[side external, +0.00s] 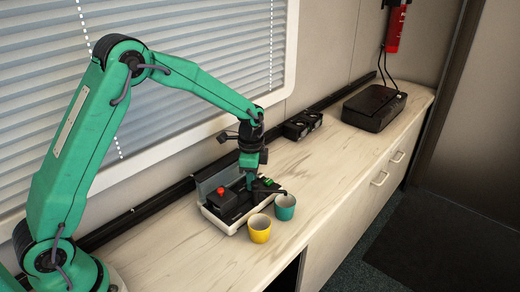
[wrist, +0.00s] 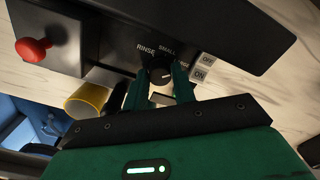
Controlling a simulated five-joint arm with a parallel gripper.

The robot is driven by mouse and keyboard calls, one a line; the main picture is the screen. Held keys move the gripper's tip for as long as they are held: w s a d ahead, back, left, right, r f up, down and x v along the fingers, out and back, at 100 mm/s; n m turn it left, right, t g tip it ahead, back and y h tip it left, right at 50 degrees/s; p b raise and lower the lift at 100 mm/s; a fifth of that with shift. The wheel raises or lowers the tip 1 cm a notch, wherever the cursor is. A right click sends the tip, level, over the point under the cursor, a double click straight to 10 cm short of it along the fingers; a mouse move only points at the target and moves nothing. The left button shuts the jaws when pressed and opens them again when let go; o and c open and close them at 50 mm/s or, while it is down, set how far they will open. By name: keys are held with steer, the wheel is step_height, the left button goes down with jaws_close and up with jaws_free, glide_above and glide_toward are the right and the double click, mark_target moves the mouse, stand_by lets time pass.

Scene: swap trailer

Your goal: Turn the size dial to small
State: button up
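The size dial (wrist: 161,71) is a round black knob on the black panel (wrist: 118,30) of the machine, seen in the wrist view. Labels RINSE and SMALL show above it; a third label at its right is partly covered. A small pale mark shows on the knob, but its exact pointing is hard to read. My gripper (wrist: 160,82) has its two green fingers on either side of the dial, apart, with the knob between them; I cannot tell if they touch it. In the side view my gripper (side external: 250,184) is low over the machine (side external: 226,206), and the dial is hidden.
A red knob (wrist: 33,49) and an OFF/ON switch (wrist: 204,68) flank the dial. A yellow cup (side external: 259,229) and a teal cup (side external: 285,207) stand close in front of the machine.

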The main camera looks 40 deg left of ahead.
steer(key=shift+n, duration=0.4)
steer(key=n, duration=0.9)
stand_by(0.5)
steer(key=o, duration=0.7)
